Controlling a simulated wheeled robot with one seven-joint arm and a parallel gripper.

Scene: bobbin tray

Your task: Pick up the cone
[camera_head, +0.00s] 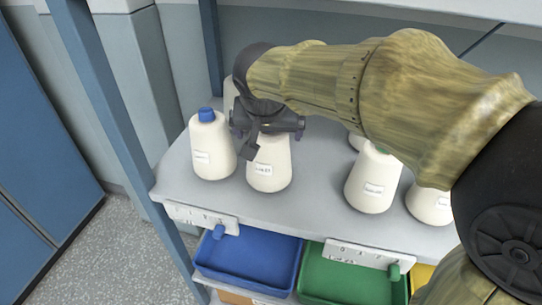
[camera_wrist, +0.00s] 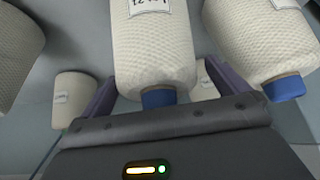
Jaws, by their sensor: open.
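Several cream yarn cones with white labels stand upright on a grey shelf (camera_head: 310,206). My gripper (camera_head: 256,138) is at the top of one cone (camera_head: 270,180), the second from the left in front, and hides its tip. In the wrist view this cone (camera_wrist: 155,50) and its blue tip lie between the two open fingers of my gripper (camera_wrist: 160,75). I cannot tell whether either finger touches it. A cone with a blue tip (camera_head: 211,150) stands close on its left; in the wrist view a blue-tipped cone (camera_wrist: 262,45) is close on the right.
More cones (camera_head: 373,182) stand to the right, partly behind my arm. A blue post (camera_head: 112,110) rises at the shelf's left end. Blue (camera_head: 248,258) and green (camera_head: 350,283) bins sit below the shelf's front edge. Bare shelf lies between the two cone groups.

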